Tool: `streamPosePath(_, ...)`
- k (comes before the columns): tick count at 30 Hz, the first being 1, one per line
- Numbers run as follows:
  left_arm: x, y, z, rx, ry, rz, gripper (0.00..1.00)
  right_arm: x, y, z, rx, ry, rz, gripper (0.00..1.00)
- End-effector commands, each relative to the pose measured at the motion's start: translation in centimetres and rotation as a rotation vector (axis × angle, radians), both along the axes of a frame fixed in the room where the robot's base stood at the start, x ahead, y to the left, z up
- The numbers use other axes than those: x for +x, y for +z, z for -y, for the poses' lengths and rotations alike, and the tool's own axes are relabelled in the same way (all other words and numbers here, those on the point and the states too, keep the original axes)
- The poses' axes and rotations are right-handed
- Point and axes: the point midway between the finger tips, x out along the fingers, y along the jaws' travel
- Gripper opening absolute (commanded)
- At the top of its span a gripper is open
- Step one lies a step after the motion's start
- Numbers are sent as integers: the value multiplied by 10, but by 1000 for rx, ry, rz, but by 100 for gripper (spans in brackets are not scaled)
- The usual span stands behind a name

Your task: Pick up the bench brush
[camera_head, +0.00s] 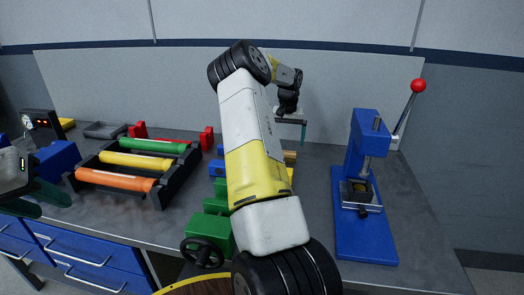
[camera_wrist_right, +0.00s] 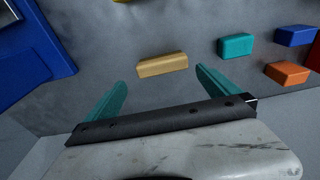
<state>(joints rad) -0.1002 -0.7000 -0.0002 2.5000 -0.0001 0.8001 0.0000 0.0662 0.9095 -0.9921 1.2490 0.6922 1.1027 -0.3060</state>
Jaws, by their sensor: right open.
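My right gripper (camera_head: 292,128) is open and empty above the back of the workbench, partly hidden by my arm. In the right wrist view its two teal fingers (camera_wrist_right: 160,78) are spread, and a tan block-like piece (camera_wrist_right: 162,65) lies on the bench just beyond and between the fingertips. It looks apart from them. I cannot tell for sure whether this piece is the bench brush; no bristles show. In the head view a tan piece (camera_head: 290,156) peeks out beside my arm. My left gripper (camera_head: 38,201) is at the left edge, partly cut off, its teal fingers apart.
A blue press (camera_head: 365,220) with a red-knobbed lever stands at the right. A rack with coloured rollers (camera_head: 137,160) and a green vise (camera_head: 215,229) are to the left. Teal (camera_wrist_right: 235,46), blue (camera_wrist_right: 295,36) and orange blocks (camera_wrist_right: 287,73) lie near the tan piece.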

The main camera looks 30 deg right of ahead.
Motion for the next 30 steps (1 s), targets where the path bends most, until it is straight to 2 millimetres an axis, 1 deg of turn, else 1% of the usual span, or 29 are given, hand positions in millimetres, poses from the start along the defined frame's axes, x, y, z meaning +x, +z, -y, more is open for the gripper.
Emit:
streamPosePath(1,0,0,0,0,0,0,36,0,-7,1,-1,0,-3,100)
streamPosePath(7,0,0,0,0,0,0,36,3,-30,1,0,1,-4,100)
streamPosePath(12,0,0,0,0,0,0,36,7,-56,2,0,0,-4,100)
streamPosePath(15,0,0,0,0,0,0,36,8,-67,3,-1,0,-2,100)
streamPosePath(18,0,0,0,0,0,0,36,8,-72,4,0,0,-1,100)
streamPosePath(24,0,0,0,0,0,0,36,9,-72,3,0,0,0,100)
streamPosePath(26,0,0,0,0,0,0,36,9,-72,3,0,0,0,90)
streamPosePath(30,0,0,0,0,0,0,36,9,-72,3,1,0,-1,63)
